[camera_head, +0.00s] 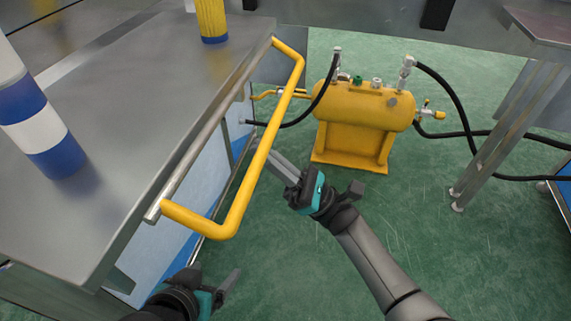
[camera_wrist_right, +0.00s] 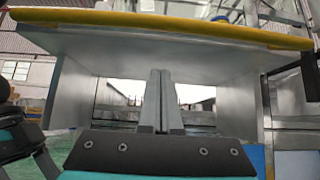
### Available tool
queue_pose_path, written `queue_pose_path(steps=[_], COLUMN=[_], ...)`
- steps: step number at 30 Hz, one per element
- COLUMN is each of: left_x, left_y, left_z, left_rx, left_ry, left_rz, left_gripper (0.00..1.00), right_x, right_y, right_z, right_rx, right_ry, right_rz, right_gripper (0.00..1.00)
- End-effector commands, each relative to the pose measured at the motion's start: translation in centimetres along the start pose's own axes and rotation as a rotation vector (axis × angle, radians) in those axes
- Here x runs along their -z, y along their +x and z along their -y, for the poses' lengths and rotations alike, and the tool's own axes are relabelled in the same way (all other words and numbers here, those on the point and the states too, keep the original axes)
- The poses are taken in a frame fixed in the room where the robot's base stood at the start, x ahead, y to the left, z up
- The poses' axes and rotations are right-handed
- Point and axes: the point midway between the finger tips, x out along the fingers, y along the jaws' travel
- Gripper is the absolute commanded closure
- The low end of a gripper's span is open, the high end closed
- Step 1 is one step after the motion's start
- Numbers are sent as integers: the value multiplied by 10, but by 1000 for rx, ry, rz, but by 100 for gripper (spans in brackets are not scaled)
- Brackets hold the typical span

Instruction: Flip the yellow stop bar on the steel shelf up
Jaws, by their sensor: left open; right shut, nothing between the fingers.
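The yellow stop bar (camera_head: 262,165) is a U-shaped tube on the front edge of the steel shelf (camera_head: 120,130). It sticks outward from the shelf's edge rod over the floor. In the right wrist view the bar (camera_wrist_right: 150,17) crosses the top, above my fingers. My right gripper (camera_head: 270,156) is shut and empty; its fingers point toward the shelf, low beside the bar's long outer side. The same gripper shows in its wrist view (camera_wrist_right: 160,75) below the shelf's underside. I cannot tell if it touches the bar. My left gripper (camera_head: 218,278) is open below the bar's near end.
A blue-and-white striped cylinder (camera_head: 35,125) and a yellow one with a blue base (camera_head: 211,20) stand on the shelf. A yellow tank (camera_head: 365,110) with black hoses stands on the green floor beyond. A metal stand (camera_head: 505,120) is at right.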

Motion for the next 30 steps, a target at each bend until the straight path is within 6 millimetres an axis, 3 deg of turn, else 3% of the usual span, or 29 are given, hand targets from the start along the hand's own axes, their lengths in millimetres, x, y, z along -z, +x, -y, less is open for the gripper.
queue_pose_path(steps=[3,5,15,30], left_x=[-1,-2,-5,-5], left_y=[-2,-3,-5,-6], left_z=[2,3,5,6], left_rx=[6,8,15,16], left_ry=[0,0,-1,0], left_rz=[20,28,55,58], left_gripper=[15,15,15,15], right_x=[-1,-2,-35,-38], right_y=[28,36,20,19], right_z=[-1,-1,0,0], right_rx=[-4,-3,0,0], right_ry=[-1,-1,1,1], right_rz=[3,0,-2,-4], right_gripper=[100,100,100,100])
